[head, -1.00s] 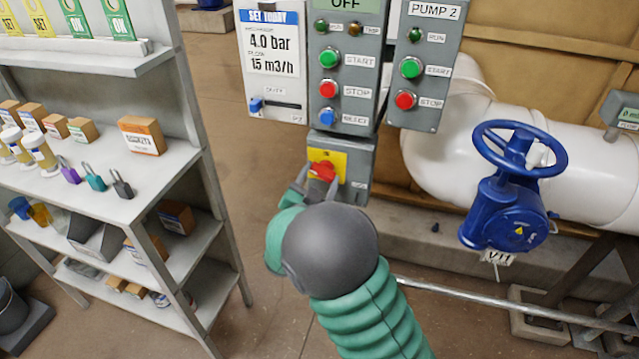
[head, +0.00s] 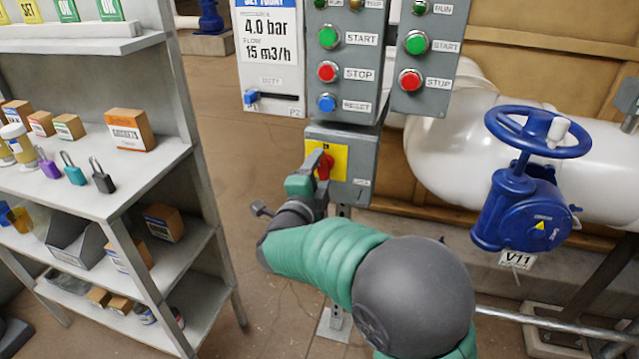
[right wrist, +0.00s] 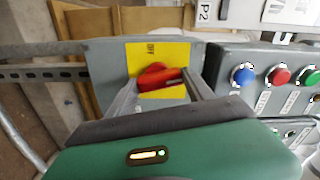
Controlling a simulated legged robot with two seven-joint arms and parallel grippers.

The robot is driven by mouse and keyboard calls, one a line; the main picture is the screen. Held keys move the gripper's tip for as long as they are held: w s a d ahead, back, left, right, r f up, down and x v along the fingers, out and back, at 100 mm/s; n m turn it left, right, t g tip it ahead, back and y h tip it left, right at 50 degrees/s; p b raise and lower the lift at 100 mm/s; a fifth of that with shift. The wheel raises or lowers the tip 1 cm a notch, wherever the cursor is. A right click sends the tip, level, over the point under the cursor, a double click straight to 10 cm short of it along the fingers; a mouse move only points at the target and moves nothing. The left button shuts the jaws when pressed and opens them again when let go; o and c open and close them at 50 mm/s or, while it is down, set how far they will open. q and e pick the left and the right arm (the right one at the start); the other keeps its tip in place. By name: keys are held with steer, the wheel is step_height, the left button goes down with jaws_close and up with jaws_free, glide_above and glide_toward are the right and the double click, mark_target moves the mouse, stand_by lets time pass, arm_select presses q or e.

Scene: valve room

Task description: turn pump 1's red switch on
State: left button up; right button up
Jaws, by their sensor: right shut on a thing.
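The red switch (head: 325,167) is a rotary handle on a yellow plate (head: 341,160), on a grey box below the pump panels. My right gripper (head: 318,172) is at the handle, seen from behind in the head view. In the right wrist view the red switch (right wrist: 158,76) lies between the two fingers of my right gripper (right wrist: 160,85), which is shut on it. In the head view the handle looks close to upright; the gripper hides part of it. My left gripper is not in view.
Above are panels with START (head: 328,37) and STOP (head: 327,72) buttons and a blue RESET button (head: 326,103). A blue valve wheel (head: 537,132) stands right. A shelf (head: 150,170) with boxes and padlocks stands left.

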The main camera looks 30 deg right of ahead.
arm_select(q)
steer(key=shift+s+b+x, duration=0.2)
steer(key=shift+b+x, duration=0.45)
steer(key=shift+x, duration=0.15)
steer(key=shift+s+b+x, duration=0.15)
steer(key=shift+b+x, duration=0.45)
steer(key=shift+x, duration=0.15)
arm_select(e)
steer(key=shift+r+m, duration=0.1)
steer(key=shift+m, duration=1.3)
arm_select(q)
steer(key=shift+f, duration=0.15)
arm_select(e)
steer(key=o, duration=1.4)
steer(key=shift+w+d, duration=0.1)
steer(key=shift+w, duration=0.1)
steer(key=shift+c, duration=0.2)
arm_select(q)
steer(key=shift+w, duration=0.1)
arm_select(e)
steer(key=shift+s, duration=0.1)
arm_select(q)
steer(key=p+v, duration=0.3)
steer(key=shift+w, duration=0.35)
arm_select(e)
steer(key=v, duration=1.6)
steer(key=shift+s+a, duration=0.2)
steer(key=shift+a, duration=0.15)
